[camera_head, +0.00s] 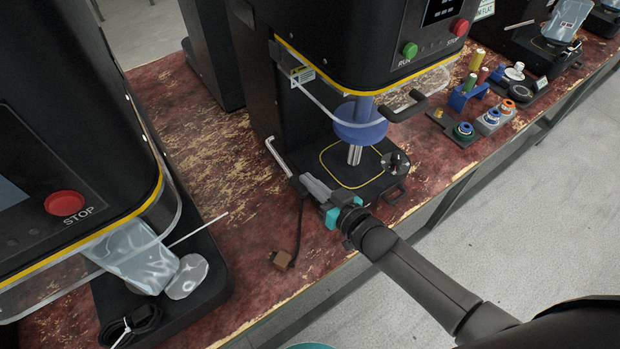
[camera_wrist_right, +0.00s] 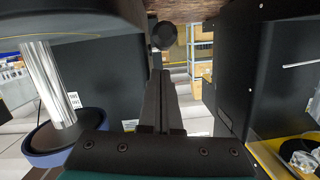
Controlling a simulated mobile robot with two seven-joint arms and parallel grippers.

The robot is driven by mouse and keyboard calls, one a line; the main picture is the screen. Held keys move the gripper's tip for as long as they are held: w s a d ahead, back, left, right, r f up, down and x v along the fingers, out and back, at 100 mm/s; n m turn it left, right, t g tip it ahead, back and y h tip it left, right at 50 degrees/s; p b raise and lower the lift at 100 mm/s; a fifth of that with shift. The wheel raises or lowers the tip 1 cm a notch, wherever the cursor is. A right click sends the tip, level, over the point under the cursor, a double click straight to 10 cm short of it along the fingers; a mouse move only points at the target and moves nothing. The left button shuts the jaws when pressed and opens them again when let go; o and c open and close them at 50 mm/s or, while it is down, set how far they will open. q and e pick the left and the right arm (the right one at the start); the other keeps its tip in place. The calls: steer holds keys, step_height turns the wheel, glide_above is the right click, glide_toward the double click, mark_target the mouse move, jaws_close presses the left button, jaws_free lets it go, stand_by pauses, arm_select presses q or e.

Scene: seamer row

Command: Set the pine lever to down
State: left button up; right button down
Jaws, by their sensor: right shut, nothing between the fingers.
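A thin metal lever (camera_head: 278,157) sticks out from the left side of the middle black seamer (camera_head: 262,95), low down beside its base. It slants down toward the front, and its front end is close to my fingertips. No readable label tells me that it is the pine one. My right gripper (camera_head: 304,180) is shut and empty at that end; whether it touches is unclear. In the right wrist view, a round black knob (camera_wrist_right: 163,35) is just beyond the shut fingertips (camera_wrist_right: 160,75). My left gripper is out of view.
The left seamer (camera_head: 70,130) has a thin pale rod (camera_head: 198,229) sticking out. The middle seamer has a blue chuck (camera_head: 360,122) and clear guard (camera_head: 325,112). A small brown block on a cord (camera_head: 284,259) lies near the table edge. Small coloured parts (camera_head: 465,129) stand to the right.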

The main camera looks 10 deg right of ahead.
arm_select(q)
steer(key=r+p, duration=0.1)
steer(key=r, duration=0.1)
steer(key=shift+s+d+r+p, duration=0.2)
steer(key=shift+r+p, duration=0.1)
steer(key=shift+p, duration=0.05)
arm_select(e)
steer(key=v, duration=1)
steer(key=shift+d+r, duration=0.25)
steer(key=shift+r, duration=0.05)
steer(key=shift+a, duration=0.1)
